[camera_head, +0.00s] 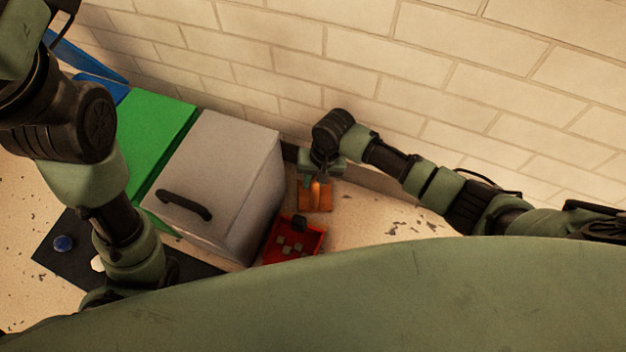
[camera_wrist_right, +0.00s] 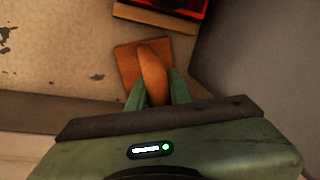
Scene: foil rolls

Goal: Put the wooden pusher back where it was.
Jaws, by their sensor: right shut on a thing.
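The wooden pusher (camera_wrist_right: 152,70) has a rounded orange-brown handle, upper end toward the camera in the right wrist view. A flat square wooden piece (camera_wrist_right: 128,62) shows behind the handle; I cannot tell whether it is the pusher's foot or a separate board. My right gripper (camera_wrist_right: 153,88) is shut on the handle, one green finger on each side. In the head view my right gripper (camera_head: 320,176) is over the orange wood (camera_head: 315,200), near the wall. My left arm shows at the left, but its gripper is not in view.
A red tray (camera_head: 318,243) with small grey pieces stands close by. A grey box (camera_head: 225,150) with a black handle is left of it, then a green box (camera_head: 165,125) and blue ones. A dark mat (camera_head: 60,262) lies lower left. Speckled floor right of the tray is clear.

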